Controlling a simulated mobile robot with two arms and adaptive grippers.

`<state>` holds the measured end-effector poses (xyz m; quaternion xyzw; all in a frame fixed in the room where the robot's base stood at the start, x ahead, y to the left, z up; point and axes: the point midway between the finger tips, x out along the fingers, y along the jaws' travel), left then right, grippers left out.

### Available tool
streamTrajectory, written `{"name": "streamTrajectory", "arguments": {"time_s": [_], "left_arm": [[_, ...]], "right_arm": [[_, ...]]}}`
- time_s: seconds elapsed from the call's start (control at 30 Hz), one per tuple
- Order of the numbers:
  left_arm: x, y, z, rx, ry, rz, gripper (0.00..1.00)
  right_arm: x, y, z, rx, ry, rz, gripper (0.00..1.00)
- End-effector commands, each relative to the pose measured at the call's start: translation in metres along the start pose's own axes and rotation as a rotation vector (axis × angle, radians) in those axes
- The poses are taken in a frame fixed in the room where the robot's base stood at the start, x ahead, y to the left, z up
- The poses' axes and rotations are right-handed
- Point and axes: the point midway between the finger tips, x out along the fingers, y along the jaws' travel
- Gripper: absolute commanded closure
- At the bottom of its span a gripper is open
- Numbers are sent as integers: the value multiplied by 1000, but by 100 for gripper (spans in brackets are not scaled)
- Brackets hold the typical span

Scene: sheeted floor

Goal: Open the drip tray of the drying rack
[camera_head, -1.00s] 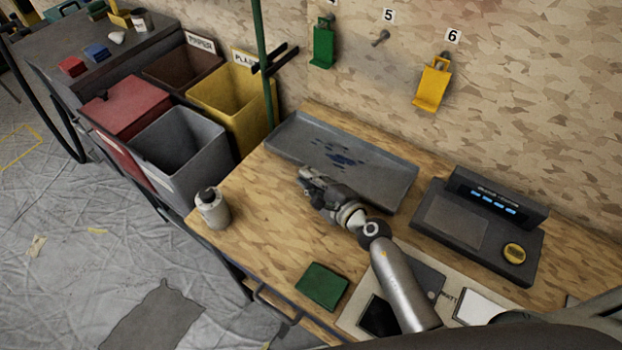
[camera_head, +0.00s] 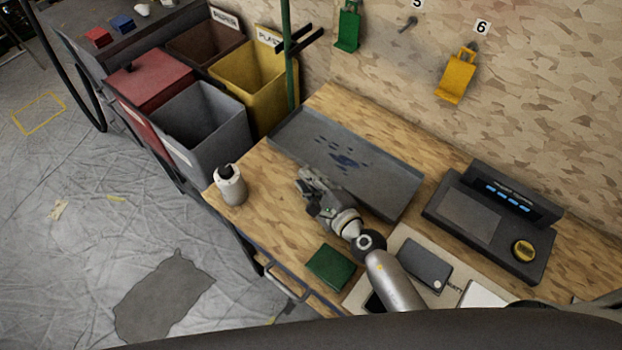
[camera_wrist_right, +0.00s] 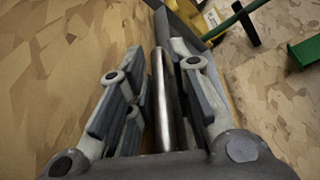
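The drip tray is a shallow grey tray (camera_head: 385,185) with blue stains, lying on the wooden workbench below the green post (camera_head: 291,60) with dark pegs. My right gripper (camera_head: 308,188) is at the tray's near long side. In the right wrist view a thin metal bar, the tray's handle (camera_wrist_right: 163,105), runs between the two fingers (camera_wrist_right: 163,90). The fingers are close in on both sides of it, and the tray's grey wall (camera_wrist_right: 182,22) shows beyond. The contact itself is partly hidden. My left gripper is not in view.
A white bottle (camera_head: 231,186) stands left of the gripper. A green pad (camera_head: 330,267) lies in front. A dark console (camera_head: 470,215) with a yellow button stands to the right. Red, grey (camera_head: 205,125), brown and yellow (camera_head: 252,85) bins are at the left.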

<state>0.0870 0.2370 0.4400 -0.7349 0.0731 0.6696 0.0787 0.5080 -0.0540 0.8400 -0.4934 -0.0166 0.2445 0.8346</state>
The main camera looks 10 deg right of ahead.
Motion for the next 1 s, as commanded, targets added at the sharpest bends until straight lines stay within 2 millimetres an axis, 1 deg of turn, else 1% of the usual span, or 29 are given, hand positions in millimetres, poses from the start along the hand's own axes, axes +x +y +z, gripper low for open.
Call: {"name": "streamTrajectory", "arguments": {"time_s": [0.23,0.37,0.47,0.8,0.9,1.0], "left_arm": [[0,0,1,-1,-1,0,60],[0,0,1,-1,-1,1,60],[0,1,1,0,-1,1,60],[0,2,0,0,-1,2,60],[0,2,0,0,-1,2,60],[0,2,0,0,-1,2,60]], "right_arm": [[0,0,0,0,0,0,79],[-8,0,0,-1,0,1,79],[-22,1,0,-1,1,1,79],[-92,1,-1,-3,0,4,79],[-105,1,0,-3,-1,2,79],[-113,1,0,-1,-1,3,79]]}}
